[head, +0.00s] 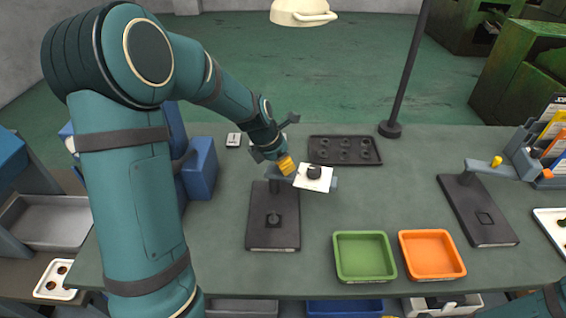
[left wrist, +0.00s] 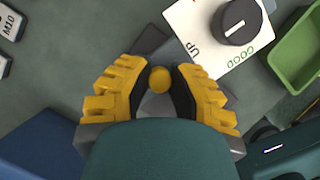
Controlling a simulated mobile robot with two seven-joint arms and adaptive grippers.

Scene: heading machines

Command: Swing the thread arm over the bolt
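A dark fixture plate (head: 287,237) with a bolt (head: 273,218) standing on it lies on the table. The grey thread arm (head: 329,187) points right at the plate's far end, away from over the bolt, and carries a white card (head: 317,181) with a black knob (head: 314,172). My left gripper (head: 286,166) is at this arm. In the left wrist view its yellow fingers (left wrist: 160,75) stand on both sides of the arm's yellow ball knob (left wrist: 160,80), with narrow gaps showing. The card also shows there (left wrist: 200,30). My right gripper is out of view.
A green tray (head: 364,279) and an orange tray (head: 432,277) stand right of the plate. A dark tray with holes (head: 345,164) lies behind. A second fixture (head: 478,225), with a yellow-knobbed arm, stands at right. Blue bins (head: 203,167) are at left. The centre right is clear.

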